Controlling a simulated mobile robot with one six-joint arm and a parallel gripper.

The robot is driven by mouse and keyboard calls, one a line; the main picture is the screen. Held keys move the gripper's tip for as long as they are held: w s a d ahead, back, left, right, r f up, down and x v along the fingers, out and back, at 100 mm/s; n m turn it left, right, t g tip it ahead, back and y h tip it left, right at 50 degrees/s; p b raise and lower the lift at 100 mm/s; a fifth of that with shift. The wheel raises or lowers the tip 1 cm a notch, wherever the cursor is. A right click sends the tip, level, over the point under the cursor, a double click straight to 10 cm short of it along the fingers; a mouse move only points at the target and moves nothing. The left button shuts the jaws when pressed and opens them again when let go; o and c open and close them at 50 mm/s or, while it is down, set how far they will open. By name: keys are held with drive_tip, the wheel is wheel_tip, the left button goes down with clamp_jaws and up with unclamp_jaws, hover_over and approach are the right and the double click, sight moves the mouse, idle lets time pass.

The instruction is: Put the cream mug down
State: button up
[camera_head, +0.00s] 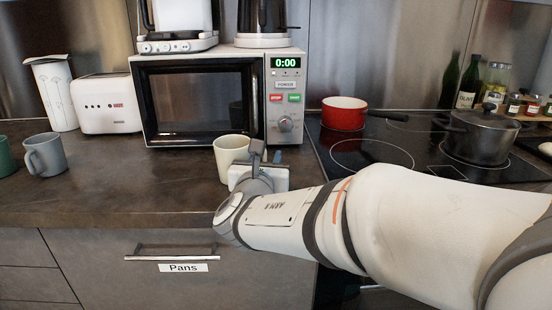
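The cream mug (228,151) is upright in front of the microwave, near the right end of the bare counter. My gripper (250,160) is at the mug's right side and overlaps it in the picture. The wrist hides the mug's lower right part and its handle, if it is on that side. The fingers are mostly hidden, so I cannot tell whether they are closed on the mug. I also cannot tell whether the mug's base touches the counter (120,193).
A microwave (200,100) stands behind the mug. A grey mug (46,155), a green mug (4,157) and a toaster (106,104) are on the left. A red pan (344,114) and a dark pot (480,136) sit on the stove at right. The counter left of the cream mug is clear.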

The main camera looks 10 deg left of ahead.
drive_tip(key=s+p, duration=0.1)
drive_tip(key=s, duration=0.4)
drive_tip(key=s+p, duration=0.1)
drive_tip(key=s, duration=0.5)
drive_tip(key=shift+d+r, duration=0.15)
drive_tip(key=shift+s, duration=0.55)
drive_tip(key=shift+d, duration=0.15)
